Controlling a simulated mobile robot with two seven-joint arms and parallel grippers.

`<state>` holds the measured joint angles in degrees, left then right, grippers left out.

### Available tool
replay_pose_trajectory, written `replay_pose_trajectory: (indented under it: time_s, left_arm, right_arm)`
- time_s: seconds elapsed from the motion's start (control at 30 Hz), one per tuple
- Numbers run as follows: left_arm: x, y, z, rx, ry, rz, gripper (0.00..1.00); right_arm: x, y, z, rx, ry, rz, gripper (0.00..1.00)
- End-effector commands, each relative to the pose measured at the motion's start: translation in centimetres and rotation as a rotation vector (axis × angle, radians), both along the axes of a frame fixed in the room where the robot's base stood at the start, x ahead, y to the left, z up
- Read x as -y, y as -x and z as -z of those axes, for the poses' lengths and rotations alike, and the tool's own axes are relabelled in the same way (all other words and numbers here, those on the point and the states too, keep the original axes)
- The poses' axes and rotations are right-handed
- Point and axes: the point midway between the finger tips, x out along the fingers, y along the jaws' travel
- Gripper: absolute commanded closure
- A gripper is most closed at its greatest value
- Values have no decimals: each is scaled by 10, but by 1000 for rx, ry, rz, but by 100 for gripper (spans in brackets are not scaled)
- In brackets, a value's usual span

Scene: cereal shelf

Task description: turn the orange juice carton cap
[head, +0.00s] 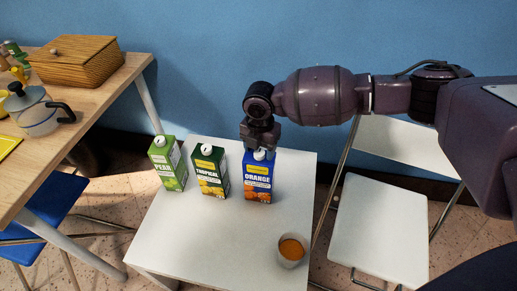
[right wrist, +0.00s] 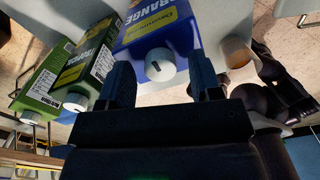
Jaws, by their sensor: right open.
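The blue orange juice carton (head: 258,184) stands upright on the small white table (head: 225,240), the rightmost of three cartons. Its white cap (head: 260,155) shows just below my right gripper (head: 260,147). In the right wrist view the cap (right wrist: 160,66) lies between the two fingers of my right gripper (right wrist: 161,75), with gaps on both sides. The gripper is open and does not visibly touch the cap. My left gripper is out of view.
A green-and-black tropical carton (head: 210,172) and a green pear carton (head: 168,165) stand to the left. A cup of orange liquid (head: 291,250) stands at the front right. A white chair (head: 382,228) is right of the table. The table's front left is clear.

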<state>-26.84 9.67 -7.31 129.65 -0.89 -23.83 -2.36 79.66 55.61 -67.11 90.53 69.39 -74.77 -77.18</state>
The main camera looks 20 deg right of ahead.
Motion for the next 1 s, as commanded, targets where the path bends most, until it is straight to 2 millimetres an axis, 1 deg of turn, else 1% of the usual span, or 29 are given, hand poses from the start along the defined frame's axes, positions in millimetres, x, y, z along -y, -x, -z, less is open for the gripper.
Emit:
replay_pose_trajectory:
  time_s: [0.03, 0.1, 0.4, 0.73, 1.0]
  left_arm:
    - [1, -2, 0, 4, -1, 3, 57]
    - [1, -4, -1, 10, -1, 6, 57]
    - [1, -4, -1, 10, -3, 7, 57]
    - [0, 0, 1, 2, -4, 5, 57]
    - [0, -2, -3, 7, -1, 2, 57]
  right_arm:
    - [0, 0, 4, -1, 0, 0, 42]
    - [0, 0, 6, -1, 1, 0, 42]
    - [0, 0, 6, 2, 1, -1, 42]
    - [0, 0, 6, 1, 0, -1, 92]
    - [0, 0, 4, 4, 0, 25, 92]
